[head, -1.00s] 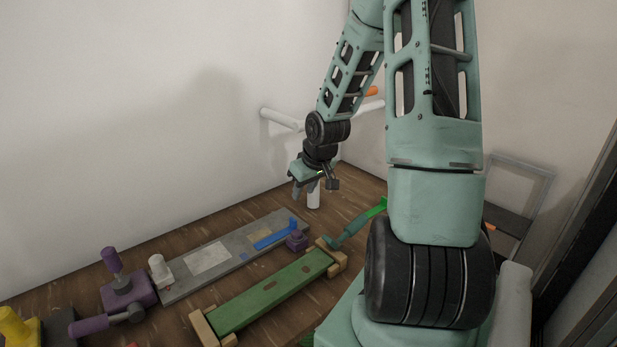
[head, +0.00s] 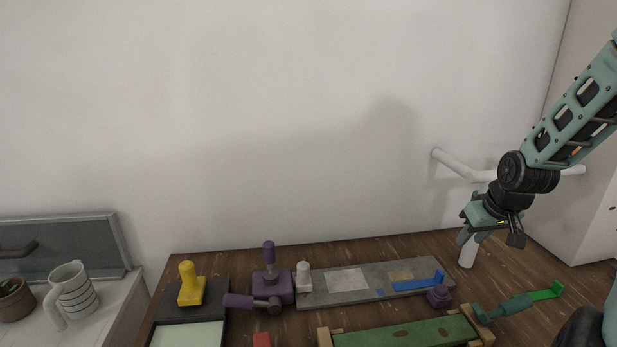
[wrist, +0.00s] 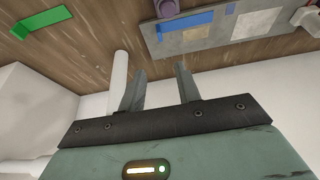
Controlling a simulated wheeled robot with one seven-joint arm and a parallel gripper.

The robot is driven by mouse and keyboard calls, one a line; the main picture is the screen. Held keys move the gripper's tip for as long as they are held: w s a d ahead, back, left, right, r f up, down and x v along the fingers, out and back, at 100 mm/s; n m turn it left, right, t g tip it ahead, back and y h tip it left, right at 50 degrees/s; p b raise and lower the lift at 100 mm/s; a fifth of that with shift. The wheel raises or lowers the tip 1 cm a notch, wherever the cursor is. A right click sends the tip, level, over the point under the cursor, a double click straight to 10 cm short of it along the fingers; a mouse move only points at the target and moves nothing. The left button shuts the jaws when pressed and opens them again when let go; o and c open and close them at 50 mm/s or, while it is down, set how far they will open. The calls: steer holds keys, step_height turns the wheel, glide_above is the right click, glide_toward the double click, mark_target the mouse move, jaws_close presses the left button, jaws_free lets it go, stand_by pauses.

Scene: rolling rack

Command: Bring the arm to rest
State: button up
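My teal arm (head: 575,115) reaches in from the right edge of the head view, bent down at the black wrist joint. My gripper (head: 472,238) hangs over the back right part of the wooden bench. In the wrist view its two fingers (wrist: 159,82) are apart with nothing between them. A white cylinder (head: 468,253) stands just below the gripper in the head view. In the wrist view the cylinder (wrist: 119,80) shows beside the left finger, outside the gap. I cannot tell whether they touch.
A white wall rail (head: 460,167) is behind the gripper. A striped mug (head: 73,293) stands far left.

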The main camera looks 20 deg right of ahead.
steer(key=a+n+g+y+b, duration=0.15)
steer(key=a+n, duration=0.35)
steer(key=a, duration=2.1)
steer(key=s+a+r+n+g+b, duration=0.1)
steer(key=s+a+n, duration=0.4)
steer(key=s+a, duration=1.1)
steer(key=shift+s+a+r+n+g+b, duration=0.25)
steer(key=shift+r+n+g+b, duration=0.1)
steer(key=shift+g+b, duration=0.55)
steer(key=shift+w, duration=0.1)
